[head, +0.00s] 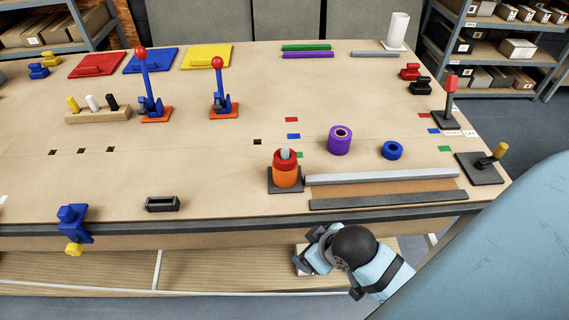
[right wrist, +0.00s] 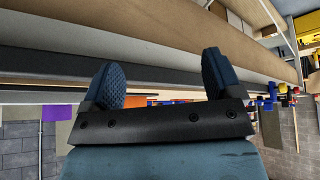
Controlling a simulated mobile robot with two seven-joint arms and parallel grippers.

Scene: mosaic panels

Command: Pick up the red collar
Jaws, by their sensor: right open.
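The red collar (head: 285,161) sits on top of an orange collar (head: 286,178), around a grey upright post on a dark square base (head: 272,185) near the table's front edge. The post's tip shows above the red collar. My right gripper (head: 311,254) is low in front of the table edge, below and slightly right of the collar stack, and apart from it. In the right wrist view its two fingers (right wrist: 161,78) stand wide apart with nothing between them. I cannot make out the red collar in that view. My left gripper is not in view.
A purple collar (head: 340,141) and a blue ring (head: 392,150) stand right of the stack. A light grey bar (head: 382,178) and a dark bar (head: 388,199) lie beside it. The table's dark front edge (head: 240,224) lies between my right gripper and the stack.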

